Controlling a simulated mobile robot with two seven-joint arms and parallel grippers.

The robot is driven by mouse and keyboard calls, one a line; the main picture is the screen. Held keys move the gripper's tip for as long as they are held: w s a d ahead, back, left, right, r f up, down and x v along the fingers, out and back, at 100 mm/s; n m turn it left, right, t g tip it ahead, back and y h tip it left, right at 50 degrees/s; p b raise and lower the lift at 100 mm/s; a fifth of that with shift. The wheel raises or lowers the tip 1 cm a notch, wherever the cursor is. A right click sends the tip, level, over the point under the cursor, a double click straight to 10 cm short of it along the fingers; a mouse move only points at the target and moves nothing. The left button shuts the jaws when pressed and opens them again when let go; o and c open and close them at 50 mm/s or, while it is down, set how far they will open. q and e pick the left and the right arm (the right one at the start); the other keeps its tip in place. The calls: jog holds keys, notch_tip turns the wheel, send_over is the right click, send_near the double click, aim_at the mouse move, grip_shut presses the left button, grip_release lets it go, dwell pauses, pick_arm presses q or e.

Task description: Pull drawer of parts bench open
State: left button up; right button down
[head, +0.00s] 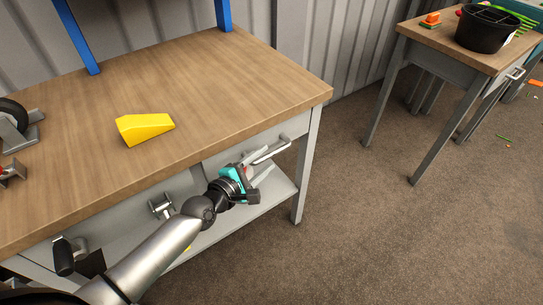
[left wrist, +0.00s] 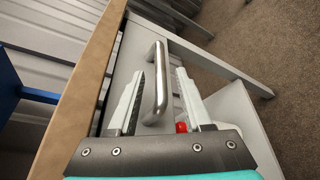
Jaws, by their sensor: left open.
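The parts bench (head: 200,75) has a wooden top and a grey frame. Its grey drawer front (head: 229,157) sits below the top's front edge, near the right corner, and looks about flush with the frame. The drawer's silver bar handle (head: 271,150) shows beside my left gripper (head: 259,166). In the left wrist view the handle (left wrist: 161,85) lies between the two fingers of my left gripper (left wrist: 160,76). The fingers are apart, with a gap on each side of the bar. My right gripper is in neither view.
A yellow wedge-shaped block (head: 145,128) lies on the bench top. A lower grey shelf (head: 268,187) runs under the drawer. A second table (head: 455,50) with a black bin (head: 486,30) stands at the right.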

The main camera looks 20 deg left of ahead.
pick_arm(q)
jog(key=shift+b+x, duration=0.55)
jog(key=shift+x, duration=1.4)
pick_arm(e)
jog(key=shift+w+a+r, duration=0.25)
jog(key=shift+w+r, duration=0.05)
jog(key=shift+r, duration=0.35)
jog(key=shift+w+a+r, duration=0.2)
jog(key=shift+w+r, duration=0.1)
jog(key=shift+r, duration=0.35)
pick_arm(q)
grip_shut()
